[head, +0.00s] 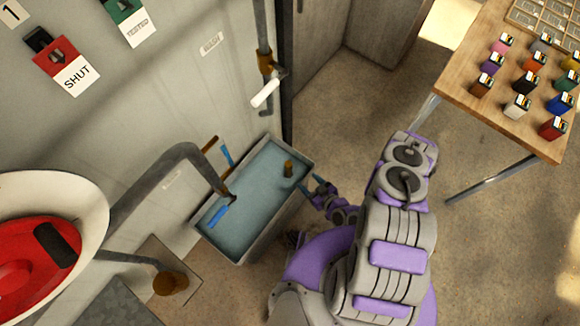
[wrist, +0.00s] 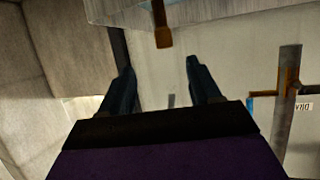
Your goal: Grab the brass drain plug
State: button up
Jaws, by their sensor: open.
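The brass drain plug (head: 288,168) is a small brown-gold cylinder that stands upright at the right end of the water-filled basin (head: 207,212) in the head view. In the wrist view the plug (wrist: 162,30) shows at the top, ahead of the gap between my fingers. My gripper (head: 316,189) is just outside the basin's right rim, close to the plug but apart from it. In the wrist view my gripper (wrist: 160,68) has its two dark fingers spread with nothing between them.
A grey pipe spout (head: 190,155) reaches over the basin, and a blue item (head: 216,216) lies at its left end. A vertical pipe with a white handle (head: 265,94) stands behind. A wooden table (head: 470,72) with several coloured blocks is at the right. The floor between is clear.

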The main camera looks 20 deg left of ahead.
aim_at(291, 167)
jog(key=b+x, duration=0.2)
jog(key=x, duration=0.9)
jog(key=shift+a+b, duration=0.1)
jog(key=shift+b, duration=0.25)
jog(key=b+x, duration=0.2)
jog(key=x, duration=0.1)
jog(key=shift+a+f, duration=0.35)
jog(key=shift+w+a+b, duration=0.25)
jog(key=shift+w+b, duration=0.05)
grip_shut()
